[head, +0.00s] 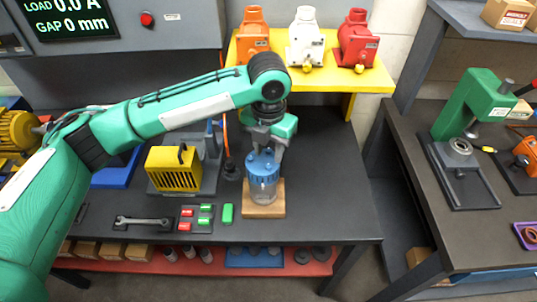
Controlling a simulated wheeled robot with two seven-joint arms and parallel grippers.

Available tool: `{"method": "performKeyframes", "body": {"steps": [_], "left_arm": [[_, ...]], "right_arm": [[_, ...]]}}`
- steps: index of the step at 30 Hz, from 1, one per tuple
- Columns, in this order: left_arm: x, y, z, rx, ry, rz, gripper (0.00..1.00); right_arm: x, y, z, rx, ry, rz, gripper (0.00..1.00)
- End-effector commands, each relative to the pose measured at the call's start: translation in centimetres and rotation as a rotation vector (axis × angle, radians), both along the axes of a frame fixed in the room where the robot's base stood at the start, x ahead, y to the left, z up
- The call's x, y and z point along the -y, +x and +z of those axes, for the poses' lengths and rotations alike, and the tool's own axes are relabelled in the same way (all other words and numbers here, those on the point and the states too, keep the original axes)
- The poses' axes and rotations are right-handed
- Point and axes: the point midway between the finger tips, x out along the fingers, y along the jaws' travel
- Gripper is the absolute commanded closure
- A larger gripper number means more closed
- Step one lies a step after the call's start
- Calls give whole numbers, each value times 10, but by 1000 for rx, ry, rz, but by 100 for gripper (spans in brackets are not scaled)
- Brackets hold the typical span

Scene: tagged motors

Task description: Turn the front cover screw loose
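A motor with a blue cover (263,165) and a greyish cylindrical body stands upright on a wooden block (263,211) on the dark workbench. My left arm comes in from the left, and its gripper (266,149) points down right over the blue cover. Its grey fingers are at the top of the cover, but whether they touch it or grip a screw is hidden. No single cover screw can be made out. My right gripper is out of view.
A yellow slatted unit (174,169), a wrench (143,222) and red and green blocks (227,213) lie left of the motor. Orange, white and red motors (357,40) stand on a yellow shelf (374,78) behind. A green press (478,98) is on the right bench. The bench right of the motor is clear.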

Motion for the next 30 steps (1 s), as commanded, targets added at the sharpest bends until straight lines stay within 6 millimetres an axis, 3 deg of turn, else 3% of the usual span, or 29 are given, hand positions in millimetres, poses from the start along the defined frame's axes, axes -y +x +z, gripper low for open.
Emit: {"method": "performKeyframes", "body": {"steps": [9, 19, 25, 30], "left_arm": [[-1, 0, -38, 0, 1, 2, 63], [0, 0, -41, 1, 0, 1, 63], [0, 0, -41, 1, 0, 1, 100], [0, 0, -41, 1, 0, 4, 100]], "right_arm": [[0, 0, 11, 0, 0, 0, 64], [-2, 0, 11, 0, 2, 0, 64], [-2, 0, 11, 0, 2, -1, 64], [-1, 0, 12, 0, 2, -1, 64]]}}
